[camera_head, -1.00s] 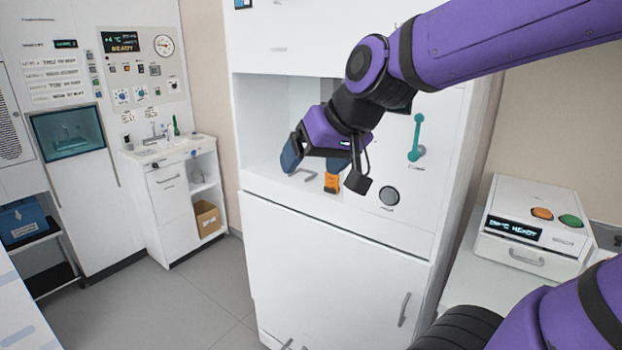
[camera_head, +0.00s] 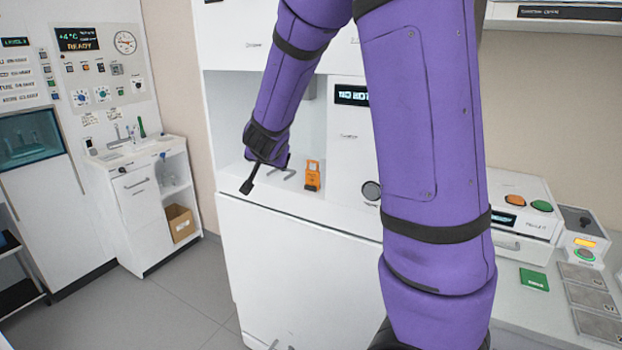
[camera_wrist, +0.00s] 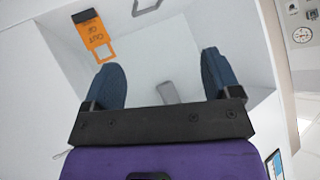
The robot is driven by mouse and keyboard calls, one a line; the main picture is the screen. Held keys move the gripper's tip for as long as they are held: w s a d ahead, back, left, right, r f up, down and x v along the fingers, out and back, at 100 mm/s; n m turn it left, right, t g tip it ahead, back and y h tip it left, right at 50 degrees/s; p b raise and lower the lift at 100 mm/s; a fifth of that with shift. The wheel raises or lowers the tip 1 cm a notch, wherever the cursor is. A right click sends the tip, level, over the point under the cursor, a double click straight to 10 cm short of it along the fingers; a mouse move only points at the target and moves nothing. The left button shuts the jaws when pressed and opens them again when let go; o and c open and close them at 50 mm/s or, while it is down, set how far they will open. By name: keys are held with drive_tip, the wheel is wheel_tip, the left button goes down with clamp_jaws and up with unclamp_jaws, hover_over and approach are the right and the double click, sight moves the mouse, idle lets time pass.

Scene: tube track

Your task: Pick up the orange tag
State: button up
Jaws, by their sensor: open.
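The tag and the fingers are apart.
A grey handle (camera_wrist: 168,92) lies in the recess and shows between the fingers. The recess walls and the white cabinet (camera_head: 290,270) surround the tag. A counter at right holds a white box (camera_head: 520,205) and a green card (camera_head: 534,279).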

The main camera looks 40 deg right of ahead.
sight(312, 176)
drive_tip(key=d+f+m+g+h, duration=0.1)
drive_tip(key=d+f+h, duration=0.1)
drive_tip(key=d+f, duration=0.1)
drive_tip(key=d+f+m+g+h, duration=0.1)
drive_tip(key=d+f+g+h, duration=0.1)
drive_tip(key=d, duration=0.4)
drive_tip(key=w+d+f+m+g+h, duration=0.1)
drive_tip(key=d+f+g+h, duration=0.1)
drive_tip(key=d+f+h, duration=0.1)
drive_tip(key=shift+d+f+m, duration=0.3)
drive_tip(key=shift+d+f, duration=0.15)
drive_tip(key=shift+d, duration=0.25)
drive_tip(key=shift+f+x, duration=0.15)
drive_tip(key=shift+x, duration=1.15)
drive_tip(key=shift+f+x, duration=0.15)
drive_tip(key=shift+x, duration=1.1)
drive_tip(key=shift+a, duration=0.15)
drive_tip(key=c, duration=1)
